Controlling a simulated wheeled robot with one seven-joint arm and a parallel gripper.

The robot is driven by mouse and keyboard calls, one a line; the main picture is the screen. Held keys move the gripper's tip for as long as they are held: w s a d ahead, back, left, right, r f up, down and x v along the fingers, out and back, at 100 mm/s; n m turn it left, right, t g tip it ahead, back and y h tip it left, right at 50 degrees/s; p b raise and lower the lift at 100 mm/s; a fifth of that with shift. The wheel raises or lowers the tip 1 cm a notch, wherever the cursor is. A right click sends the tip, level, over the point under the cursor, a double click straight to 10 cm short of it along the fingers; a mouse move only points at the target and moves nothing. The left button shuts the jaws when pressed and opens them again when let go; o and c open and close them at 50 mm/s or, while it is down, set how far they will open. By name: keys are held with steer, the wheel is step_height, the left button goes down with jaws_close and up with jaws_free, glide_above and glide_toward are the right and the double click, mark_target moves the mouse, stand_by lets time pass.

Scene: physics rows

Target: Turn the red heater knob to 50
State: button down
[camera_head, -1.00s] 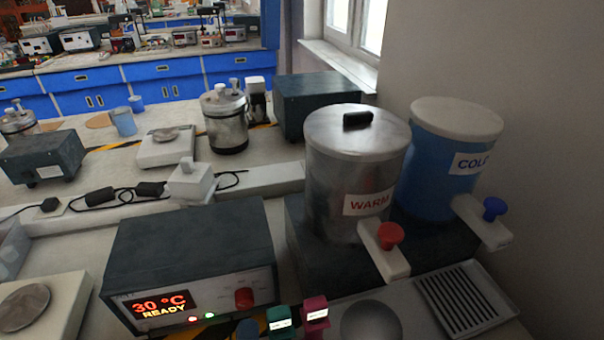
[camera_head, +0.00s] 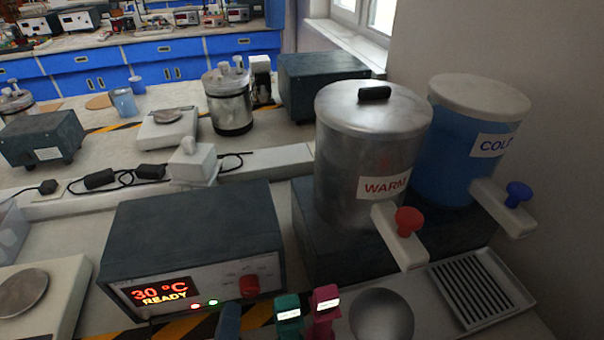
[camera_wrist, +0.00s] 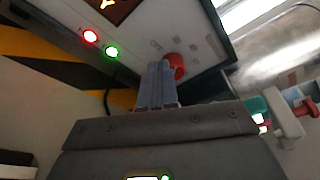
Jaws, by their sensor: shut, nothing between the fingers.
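The red heater knob (camera_head: 249,286) is on the front panel of a dark-topped heater box (camera_head: 195,235), right of a display reading "30 °C READY" (camera_head: 160,293). Scale marks surround the knob, but their numbers are too small to read. In the wrist view the knob (camera_wrist: 177,66) shows partly behind my fingers. My gripper (camera_wrist: 160,66) is shut and empty, its tips just left of the knob in that view; whether they touch it I cannot tell. A blue-grey shape low in the head view, left of and below the knob, appears to be my fingers.
A teal item (camera_head: 288,314) and a pink item (camera_head: 325,309) stand right of the knob, near the front. A silver dome (camera_head: 381,316) is beside them. The warm tank's red tap (camera_head: 408,220) overhangs at right. A balance with a round pan (camera_head: 24,293) is at left.

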steer(key=shift+w+a+r, duration=0.1)
steer(key=shift+w+a, duration=0.05)
steer(key=shift+w, duration=0.45)
steer(key=shift+w+a, duration=0.1)
steer(key=shift+w, duration=0.45)
steer(key=shift+d, duration=0.2)
steer(key=shift+w+d+r+p, duration=0.1)
steer(key=shift+d+r+p, duration=0.2)
steer(key=shift+p, duration=0.8)
steer(key=shift+d+r+p, duration=0.1)
steer(key=shift+r+p, duration=0.3)
steer(key=shift+p, duration=0.65)
steer(key=shift+d+r, duration=0.15)
steer(key=shift+d, duration=0.1)
steer(key=shift+w+d+r, duration=0.1)
steer(key=shift+a+r, duration=0.25)
steer(key=s+d, duration=0.1)
steer(key=s, duration=0.5)
steer(key=shift+r, duration=0.2)
